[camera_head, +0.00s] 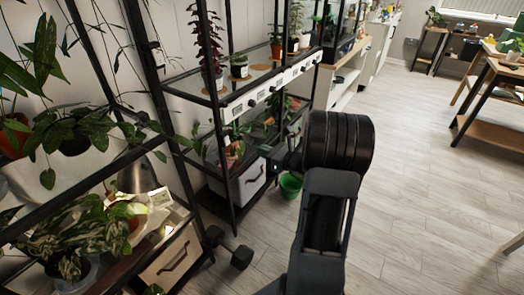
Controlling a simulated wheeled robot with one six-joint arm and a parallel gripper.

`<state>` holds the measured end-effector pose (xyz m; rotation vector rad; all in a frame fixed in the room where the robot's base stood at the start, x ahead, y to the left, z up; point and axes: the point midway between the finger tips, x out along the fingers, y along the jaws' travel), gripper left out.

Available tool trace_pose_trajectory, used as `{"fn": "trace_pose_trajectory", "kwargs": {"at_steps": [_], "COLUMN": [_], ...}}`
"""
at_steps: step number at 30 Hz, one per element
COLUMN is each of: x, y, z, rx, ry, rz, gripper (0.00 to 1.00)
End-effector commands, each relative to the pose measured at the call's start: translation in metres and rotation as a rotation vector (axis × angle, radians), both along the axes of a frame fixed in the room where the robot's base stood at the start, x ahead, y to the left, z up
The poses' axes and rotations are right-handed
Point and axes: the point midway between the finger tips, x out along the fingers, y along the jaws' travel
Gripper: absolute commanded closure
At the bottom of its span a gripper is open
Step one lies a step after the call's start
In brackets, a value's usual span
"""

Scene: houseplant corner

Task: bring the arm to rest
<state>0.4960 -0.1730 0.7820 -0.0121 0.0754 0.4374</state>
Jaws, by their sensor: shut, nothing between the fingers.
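My arm (324,215) rises from the bottom edge, right of the middle, as a grey link topped by a thick black ribbed joint (340,141). Small dark parts show just left of this joint, but I cannot make out what they are. I cannot make out my gripper or its fingers; the joint and link block the view behind them. Nothing visibly held shows at the arm. The arm stands over the floor, to the right of the plant shelves in the picture.
Black-framed shelves with potted plants line the left side. A green pot (291,186) stands on the floor close behind my arm in the picture. A dark object (241,258) lies low beside the shelves. A wooden table (494,90) is at right. The wood floor (430,190) between is clear.

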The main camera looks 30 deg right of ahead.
Motion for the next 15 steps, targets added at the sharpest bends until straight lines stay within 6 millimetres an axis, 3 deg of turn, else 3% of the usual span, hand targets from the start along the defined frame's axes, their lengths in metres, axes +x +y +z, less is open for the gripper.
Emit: {"fn": "trace_pose_trajectory", "kwargs": {"at_steps": [12, 15], "x": [0.0, -0.006], "y": [0.0, 0.008], "z": [-0.001, -0.015], "rx": [-0.022, -0.121], "ry": [-0.006, 0.025], "rz": [0.0, 0.062], "gripper": [1.0, 1.0]}}
